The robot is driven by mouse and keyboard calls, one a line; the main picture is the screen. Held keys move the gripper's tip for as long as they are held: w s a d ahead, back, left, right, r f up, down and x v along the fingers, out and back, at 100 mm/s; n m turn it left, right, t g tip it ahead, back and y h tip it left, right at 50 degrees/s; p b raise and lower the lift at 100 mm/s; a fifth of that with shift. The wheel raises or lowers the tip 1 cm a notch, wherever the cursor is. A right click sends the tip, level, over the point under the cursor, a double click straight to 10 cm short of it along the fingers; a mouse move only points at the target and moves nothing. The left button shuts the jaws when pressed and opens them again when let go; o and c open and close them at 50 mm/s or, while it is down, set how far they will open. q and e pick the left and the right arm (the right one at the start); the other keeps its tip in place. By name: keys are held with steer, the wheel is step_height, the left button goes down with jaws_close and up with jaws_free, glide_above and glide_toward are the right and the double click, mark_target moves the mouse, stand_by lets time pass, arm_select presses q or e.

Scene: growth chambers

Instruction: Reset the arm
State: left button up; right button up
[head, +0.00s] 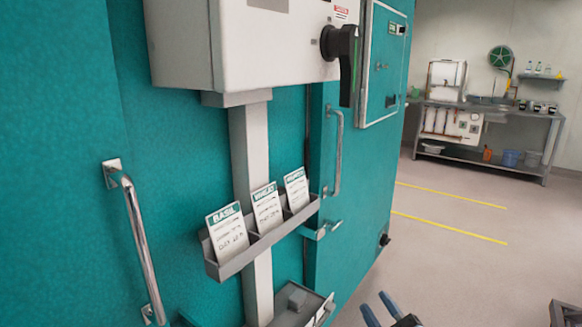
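My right gripper (376,302) shows at the bottom edge, right of centre, in front of the floor beside the teal chamber. Its two blue-tipped fingers stand apart with a gap between them, and I see nothing held. The rest of that arm is below the picture. My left gripper is not in view.
The teal chamber wall (180,140) carries a metal handle (138,240), a grey switch box (240,45) with a black rotary handle (347,60), and a card rack (262,240) holding three labelled cards. A workbench (490,150) stands far right. Floor with yellow lines (450,228) is clear.

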steer(key=s+d+f+m+g+h, duration=0.1)
steer(key=s+f+m+g+h, duration=0.3)
steer(key=s+f, duration=0.75)
steer(key=s+d+f+m+g+h, duration=0.1)
steer(key=s+f+m+g, duration=0.6)
steer(key=f, duration=0.7)
arm_select(q)
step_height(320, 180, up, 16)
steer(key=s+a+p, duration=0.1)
steer(key=p, duration=2.2)
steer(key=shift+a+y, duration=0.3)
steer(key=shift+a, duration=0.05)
arm_select(e)
step_height(320, 180, up, 16)
steer(key=s+d+n+t, duration=0.1)
steer(key=s+t, duration=0.1)
steer(key=shift+s+d+r, duration=0.15)
steer(key=shift+s+d, duration=0.1)
steer(key=shift+d, duration=0.15)
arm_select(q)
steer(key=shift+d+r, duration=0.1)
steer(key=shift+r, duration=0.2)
